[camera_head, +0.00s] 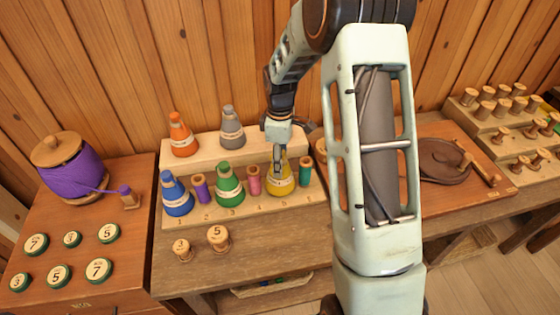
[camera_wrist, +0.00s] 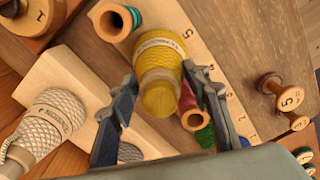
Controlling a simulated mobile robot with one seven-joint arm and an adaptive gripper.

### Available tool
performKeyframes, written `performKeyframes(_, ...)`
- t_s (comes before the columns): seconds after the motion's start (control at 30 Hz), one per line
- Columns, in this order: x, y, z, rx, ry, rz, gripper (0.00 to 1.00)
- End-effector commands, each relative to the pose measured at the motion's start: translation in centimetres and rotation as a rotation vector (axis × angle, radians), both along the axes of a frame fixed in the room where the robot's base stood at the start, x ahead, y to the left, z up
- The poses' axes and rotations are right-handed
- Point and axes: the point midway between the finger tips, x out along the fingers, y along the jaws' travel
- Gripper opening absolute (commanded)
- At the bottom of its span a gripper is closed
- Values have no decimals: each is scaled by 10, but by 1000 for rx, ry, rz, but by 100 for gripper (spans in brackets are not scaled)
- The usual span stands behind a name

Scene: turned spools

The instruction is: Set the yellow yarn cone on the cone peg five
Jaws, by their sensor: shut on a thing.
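The yellow yarn cone (camera_head: 281,182) is upright in the lower front row of the wooden rack, just behind the number 5. My gripper (camera_head: 278,152) is above it and shut on it. In the wrist view the yellow cone (camera_wrist: 160,85) sits between the two fingers (camera_wrist: 157,100). The peg itself is hidden by the cone, and I cannot tell if the cone rests fully down on it. A pink spool (camera_head: 254,181) stands to its left and a teal spool (camera_head: 305,172) to its right, both close by.
Blue (camera_head: 176,193) and green (camera_head: 229,185) cones and a purple spool (camera_head: 201,188) share the front row. Orange (camera_head: 182,136) and grey (camera_head: 232,130) cones stand on the back step. A cream cone (camera_wrist: 48,122) shows in the wrist view. Two numbered spools (camera_head: 218,238) stand before the rack.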

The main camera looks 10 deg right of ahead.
Motion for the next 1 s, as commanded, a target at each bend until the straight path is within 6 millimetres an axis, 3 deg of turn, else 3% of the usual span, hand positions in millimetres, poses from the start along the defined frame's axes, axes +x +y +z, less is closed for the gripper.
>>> performKeyframes(0.8,1,0,-12,0,-1,0,0)
performKeyframes(0.83,1,0,-11,-1,-2,0,47)
performKeyframes(1.0,0,0,-11,0,-1,0,51)
